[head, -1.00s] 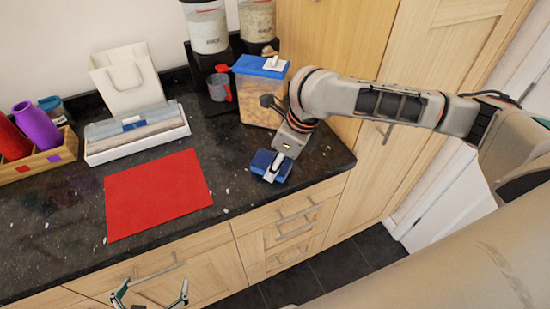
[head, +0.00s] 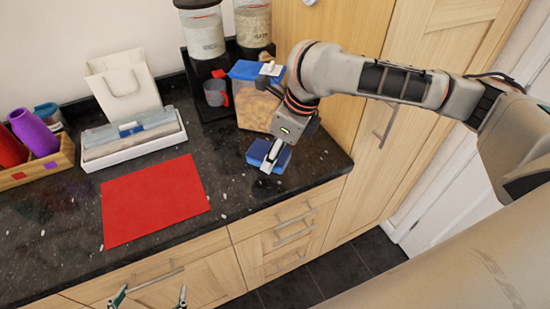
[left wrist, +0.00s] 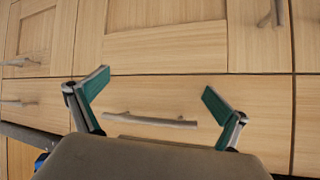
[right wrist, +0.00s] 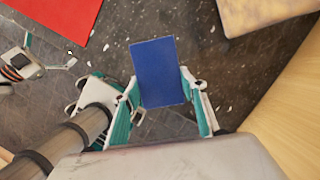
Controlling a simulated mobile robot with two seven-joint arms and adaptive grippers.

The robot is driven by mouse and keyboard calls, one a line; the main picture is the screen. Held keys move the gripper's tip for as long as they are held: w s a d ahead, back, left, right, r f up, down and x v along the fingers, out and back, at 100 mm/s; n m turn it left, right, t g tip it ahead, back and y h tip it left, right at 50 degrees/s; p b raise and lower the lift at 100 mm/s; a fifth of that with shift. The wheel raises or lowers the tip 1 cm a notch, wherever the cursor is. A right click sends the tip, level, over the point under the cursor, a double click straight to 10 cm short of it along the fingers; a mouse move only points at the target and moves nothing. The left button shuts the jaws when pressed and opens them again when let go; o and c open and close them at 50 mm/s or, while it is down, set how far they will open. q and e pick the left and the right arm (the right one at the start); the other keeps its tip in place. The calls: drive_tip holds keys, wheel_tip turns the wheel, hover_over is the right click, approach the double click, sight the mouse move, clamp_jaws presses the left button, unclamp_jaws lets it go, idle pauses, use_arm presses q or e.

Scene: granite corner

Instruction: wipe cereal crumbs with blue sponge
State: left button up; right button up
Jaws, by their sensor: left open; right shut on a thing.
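The blue sponge (head: 257,152) is held by my right gripper (head: 270,165) at the right end of the dark counter. In the right wrist view the sponge (right wrist: 158,72) sits between the two fingers of my right gripper (right wrist: 162,95). I cannot tell whether it touches the counter. Pale cereal crumbs (head: 224,217) lie scattered around the mat and near the sponge; more crumbs (right wrist: 109,46) show in the right wrist view. My left gripper (head: 150,298) is open and empty in front of the drawers; its spread fingers (left wrist: 157,105) show in the left wrist view.
A red mat (head: 155,200) lies left of the sponge. A cereal container with a blue lid (head: 255,105), a grey mug (head: 215,93) and dispensers (head: 203,35) stand behind. A white tray (head: 135,150) and wooden box (head: 38,171) are at left. Counter front edge (head: 290,198) is close.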

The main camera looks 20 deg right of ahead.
drive_tip(key=shift+r, duration=0.2)
drive_tip(key=shift+r, duration=1.4)
